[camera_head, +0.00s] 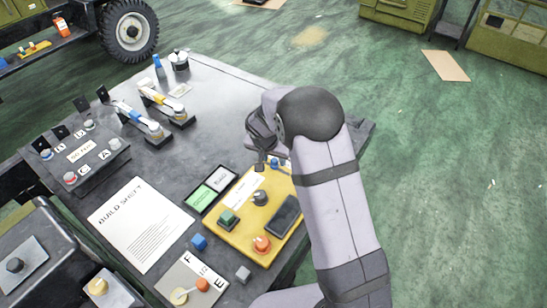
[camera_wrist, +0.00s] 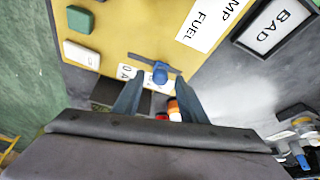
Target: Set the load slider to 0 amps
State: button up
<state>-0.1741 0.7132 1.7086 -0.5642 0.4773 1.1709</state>
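The load slider is on the yellow panel (camera_head: 237,235), with a blue knob (camera_wrist: 160,72) on a short dark slot (camera_wrist: 140,60) in the wrist view. A white label (camera_wrist: 127,72) with a partly hidden "0 A" marking lies beside the slot. My gripper (camera_wrist: 159,82) is open, its two dark fingers on either side of the knob, with gaps visible; contact cannot be told. In the head view my gripper (camera_head: 265,150) hangs over the panel's far edge, and the blue knob (camera_head: 274,163) shows beside it, partly hidden by my arm.
The panel also carries a green button (camera_head: 229,217), a black knob (camera_head: 260,198), a dark rectangular piece (camera_head: 285,216) and an orange knob (camera_head: 262,243). A build sheet (camera_head: 140,223) lies on the grey table.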

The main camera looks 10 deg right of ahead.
grip_shut()
jog(key=s+d+b, duration=0.3)
jog(key=shift+s+d+f, duration=0.1)
jog(key=shift+d, duration=0.05)
jog(key=shift+s+d+b, duration=0.25)
jog(key=shift+s+b, duration=0.05)
grip_release()
jog(key=shift+s+d, duration=0.1)
jog(key=shift+r, duration=0.2)
jog(key=shift+s+a+r, duration=0.1)
jog(key=shift+a+r, duration=0.1)
jog(key=shift+r, duration=0.35)
jog(key=shift+v, duration=3)
